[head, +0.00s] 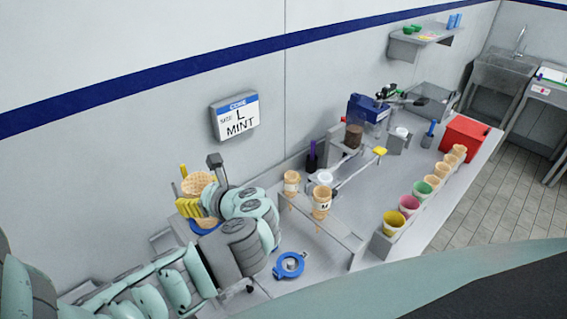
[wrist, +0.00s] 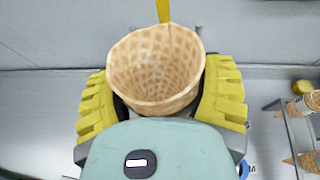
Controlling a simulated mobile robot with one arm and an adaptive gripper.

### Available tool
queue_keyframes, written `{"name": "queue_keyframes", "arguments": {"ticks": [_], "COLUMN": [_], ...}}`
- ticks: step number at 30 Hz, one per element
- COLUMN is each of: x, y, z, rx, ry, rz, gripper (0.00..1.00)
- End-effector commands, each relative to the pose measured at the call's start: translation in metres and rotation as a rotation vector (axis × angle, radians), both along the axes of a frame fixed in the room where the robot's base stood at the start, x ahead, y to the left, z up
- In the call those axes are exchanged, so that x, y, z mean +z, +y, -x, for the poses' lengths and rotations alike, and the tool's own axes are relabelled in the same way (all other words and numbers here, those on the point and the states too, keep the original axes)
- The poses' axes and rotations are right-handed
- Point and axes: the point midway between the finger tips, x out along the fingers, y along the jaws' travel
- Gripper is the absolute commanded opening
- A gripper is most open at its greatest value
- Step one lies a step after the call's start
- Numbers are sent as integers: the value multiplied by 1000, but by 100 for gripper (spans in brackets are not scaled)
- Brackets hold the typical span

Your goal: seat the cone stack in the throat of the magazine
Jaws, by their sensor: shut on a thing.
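My gripper (head: 192,204) is at the left of the counter, beside the wall. Its yellow ribbed fingers are shut on the waffle cone stack (head: 199,184), whose wide mouth faces up. In the wrist view, the stack (wrist: 155,72) sits between both fingers of my gripper (wrist: 158,95); its lower part is hidden. A yellow upright rod (head: 184,171) stands just behind the stack and also shows in the wrist view (wrist: 162,10). A blue part (head: 205,226) shows below my fingers, partly covered by my arm. I cannot tell whether the stack touches it or sits in the magazine's throat.
A rack (head: 332,233) to the right holds two cone stacks, one marked M (head: 321,201). A blue ring (head: 289,265) lies on the counter nearby. Several coloured cups (head: 394,221) line the front edge. A wall sign (head: 236,116) reads cone size L, mint.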

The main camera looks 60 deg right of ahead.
Motion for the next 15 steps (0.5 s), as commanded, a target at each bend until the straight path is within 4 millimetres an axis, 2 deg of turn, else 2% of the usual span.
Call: {"name": "queue_keyframes", "arguments": {"ticks": [12,13,15], "x": [-5,-5,-5], "y": [-1,-1,-1], "z": [1,1,1], "rx": [-3,-3,-2], "ry": [-1,-1,-1], "rz": [1,1,1], "gripper": [51,76,83]}}
